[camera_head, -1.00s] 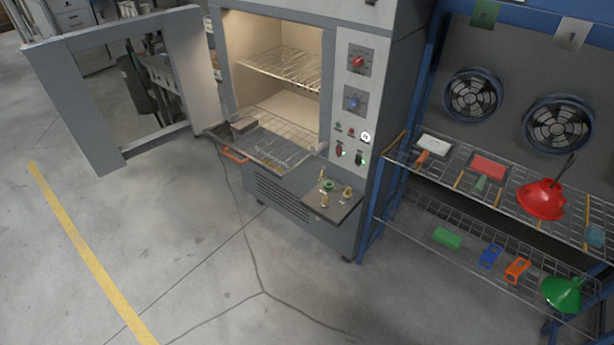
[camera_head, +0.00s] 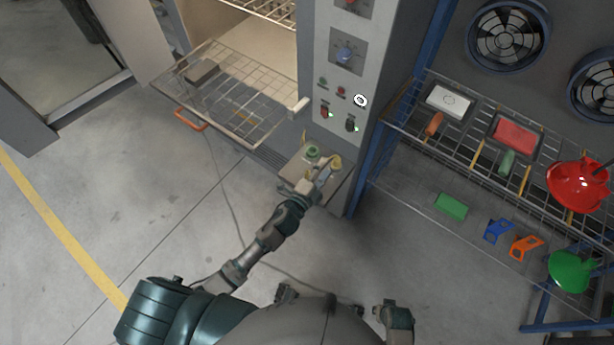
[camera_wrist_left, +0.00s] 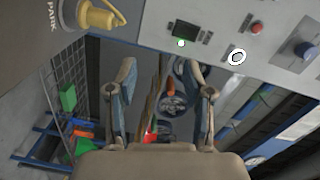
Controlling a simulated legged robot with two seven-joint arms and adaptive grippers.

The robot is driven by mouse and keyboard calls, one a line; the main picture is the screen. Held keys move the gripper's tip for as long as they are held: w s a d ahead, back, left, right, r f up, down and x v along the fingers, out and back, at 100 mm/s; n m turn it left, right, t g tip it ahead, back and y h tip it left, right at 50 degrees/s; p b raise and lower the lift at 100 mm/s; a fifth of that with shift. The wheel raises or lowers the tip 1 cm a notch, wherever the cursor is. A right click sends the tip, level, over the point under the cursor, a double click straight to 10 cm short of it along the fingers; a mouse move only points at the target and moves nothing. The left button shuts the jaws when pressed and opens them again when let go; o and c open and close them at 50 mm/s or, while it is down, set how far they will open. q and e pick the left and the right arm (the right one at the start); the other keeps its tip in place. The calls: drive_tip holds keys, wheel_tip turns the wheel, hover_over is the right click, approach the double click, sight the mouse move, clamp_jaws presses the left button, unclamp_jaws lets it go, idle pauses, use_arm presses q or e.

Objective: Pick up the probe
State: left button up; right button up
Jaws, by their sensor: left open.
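My left gripper (camera_head: 318,184) is over the small side shelf (camera_head: 338,192) on the front of the grey oven. In the left wrist view its two fingers (camera_wrist_left: 165,92) stand apart, open. A brown rod-like strip (camera_wrist_left: 150,100) shows between them; I cannot tell whether it is the probe or something behind. A yellow fitting (camera_head: 335,162) and a green ring-shaped piece (camera_head: 312,152) stand on the side shelf beside the gripper. A yellow fitting also shows in the left wrist view (camera_wrist_left: 102,15), near a "PARK" label, outside the fingers. The gripper and arm hide part of the shelf.
The oven's wire rack (camera_head: 250,125) sticks out to the left, carrying a dark block (camera_head: 203,71). The control panel (camera_head: 325,75) rises behind the gripper. At right, a blue-framed wire rack (camera_head: 400,185) holds a red funnel (camera_head: 577,187) and a green funnel (camera_head: 572,270). Floor at left is clear.

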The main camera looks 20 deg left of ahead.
use_arm(q)
drive_tip(key=d+r+m+h, duration=0.7)
drive_tip(key=r+m, duration=0.2)
drive_tip(key=s+d+r+m+g+h, duration=0.25)
drive_tip(key=d+m+g, duration=0.35)
drive_tip(key=m, duration=0.5)
drive_tip(key=s+d+r+m+g+h, duration=0.2)
drive_tip(key=s+d+m+g+h, duration=0.15)
drive_tip(key=m+g, duration=0.55)
drive_tip(key=m+y+b, duration=0.2)
drive_tip(key=m+y, duration=1.7)
approach(308, 173)
drive_tip(key=f, duration=0.4)
drive_tip(key=w+f, duration=0.1)
drive_tip(key=f, duration=0.1)
drive_tip(key=shift+a, duration=0.4)
drive_tip(key=shift+w+a+f+b, duration=0.1)
drive_tip(key=shift+f+b, duration=0.2)
drive_tip(key=shift+f, duration=0.2)
drive_tip(key=f, duration=0.4)
drive_tip(key=shift+w, duration=0.3)
drive_tip(key=shift+w+f, duration=0.1)
drive_tip(key=shift+f, duration=0.2)
use_arm(e)
drive_tip(key=shift+w+d+r, duration=0.15)
drive_tip(key=shift+d+r, duration=0.05)
drive_tip(key=shift+r, duration=0.9)
